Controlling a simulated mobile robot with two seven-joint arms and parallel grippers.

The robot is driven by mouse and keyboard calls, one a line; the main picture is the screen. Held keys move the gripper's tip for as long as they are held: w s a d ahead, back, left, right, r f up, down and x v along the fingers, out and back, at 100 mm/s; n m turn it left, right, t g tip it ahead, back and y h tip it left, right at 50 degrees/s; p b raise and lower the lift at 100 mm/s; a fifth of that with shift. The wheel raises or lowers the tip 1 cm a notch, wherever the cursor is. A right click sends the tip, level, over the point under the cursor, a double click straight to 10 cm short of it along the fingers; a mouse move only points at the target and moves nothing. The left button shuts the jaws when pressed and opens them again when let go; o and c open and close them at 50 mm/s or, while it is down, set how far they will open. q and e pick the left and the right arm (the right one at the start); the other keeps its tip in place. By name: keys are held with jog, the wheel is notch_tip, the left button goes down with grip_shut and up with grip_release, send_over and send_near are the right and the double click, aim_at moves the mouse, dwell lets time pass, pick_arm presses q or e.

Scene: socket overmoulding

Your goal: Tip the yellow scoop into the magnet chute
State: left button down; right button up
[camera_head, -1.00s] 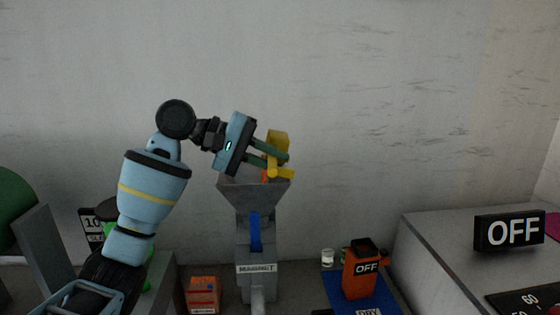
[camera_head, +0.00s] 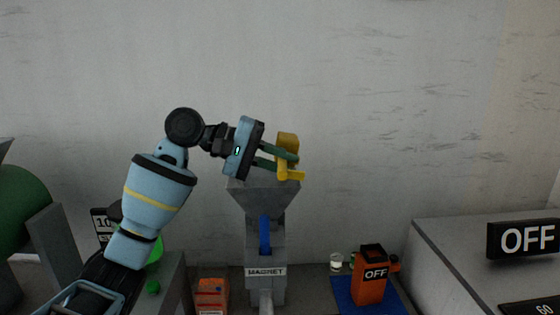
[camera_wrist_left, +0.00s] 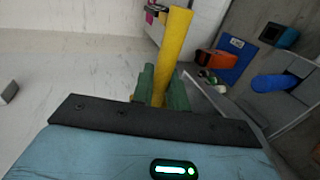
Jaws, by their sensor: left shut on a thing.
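The yellow scoop (camera_head: 287,145) is above the magnet chute, near its upper right rim in the head view. My left gripper (camera_head: 291,160) is shut on the scoop. In the left wrist view the scoop's yellow handle (camera_wrist_left: 175,45) stands up between the green fingers (camera_wrist_left: 160,88). The magnet chute is a grey funnel (camera_head: 263,197) on a column with a blue strip and a MAGNET label (camera_head: 265,272). The scoop's contents and the inside of the funnel are hidden. My right gripper is not in view.
An orange box (camera_head: 211,295) stands left of the chute's base. An orange unit marked OFF (camera_head: 370,277) stands on a blue mat (camera_head: 345,294) to the right, beside a small glass jar (camera_head: 336,262). A large grey cabinet (camera_head: 450,260) is at far right. The wall behind is bare.

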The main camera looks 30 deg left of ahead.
pick_arm(q)
jog(key=shift+w+d+g+y, duration=0.1)
jog(key=shift+d+g+y, duration=0.1)
jog(key=shift+g+y, duration=0.45)
jog(key=shift+w+d+f+g+y, duration=0.15)
jog(key=shift+f+g+y, duration=0.1)
jog(key=shift+y, duration=0.5)
jog(key=d+y, duration=0.1)
jog(key=w+g+y, duration=0.1)
jog(key=d, duration=0.1)
jog(key=shift+w+d+f+g+y, duration=0.25)
jog(key=shift+w+d+g+y, duration=0.05)
jog(key=shift+y, duration=0.1)
